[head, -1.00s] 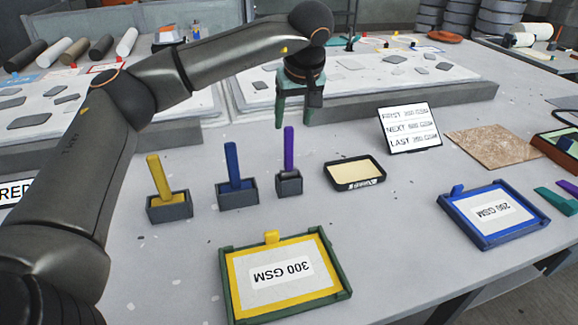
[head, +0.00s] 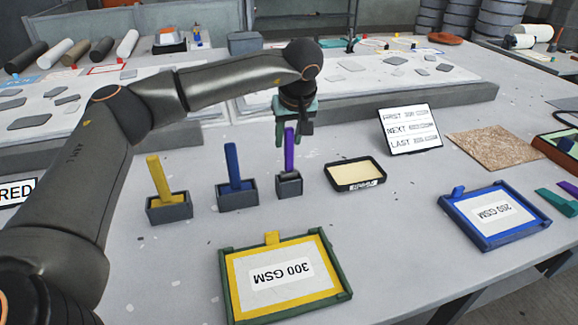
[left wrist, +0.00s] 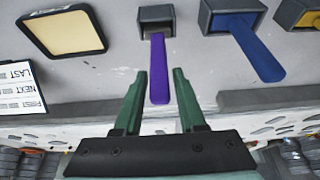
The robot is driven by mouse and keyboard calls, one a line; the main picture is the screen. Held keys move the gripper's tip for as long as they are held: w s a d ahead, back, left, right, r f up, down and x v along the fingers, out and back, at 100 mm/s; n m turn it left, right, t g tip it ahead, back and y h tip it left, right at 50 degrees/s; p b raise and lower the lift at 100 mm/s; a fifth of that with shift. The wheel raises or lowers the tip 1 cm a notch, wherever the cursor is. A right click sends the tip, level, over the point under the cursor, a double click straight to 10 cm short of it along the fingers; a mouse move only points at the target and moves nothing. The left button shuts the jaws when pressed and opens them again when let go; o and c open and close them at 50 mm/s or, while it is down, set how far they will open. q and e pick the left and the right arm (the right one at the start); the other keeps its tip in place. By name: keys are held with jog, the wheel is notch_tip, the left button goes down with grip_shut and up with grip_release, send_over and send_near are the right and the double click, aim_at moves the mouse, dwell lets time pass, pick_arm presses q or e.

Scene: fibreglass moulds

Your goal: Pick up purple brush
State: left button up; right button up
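The purple brush (head: 289,151) stands upright in a small grey holder (head: 289,185), its handle pointing up. My left gripper (head: 293,138) is above and just behind the handle in the head view, fingers pointing down. In the left wrist view the green fingers (left wrist: 159,78) are open, and the purple handle's (left wrist: 158,75) end lies between their tips with a gap on each side. The gripper holds nothing. My right gripper is not in view.
A blue brush (head: 232,163) and a yellow brush (head: 158,178) stand in holders to the left. A shallow tray (head: 357,185) with a cream pad lies to the right, with a sign (head: 409,128) behind it.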

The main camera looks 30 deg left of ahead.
pick_arm(q)
grip_shut()
jog(key=shift+r, duration=0.15)
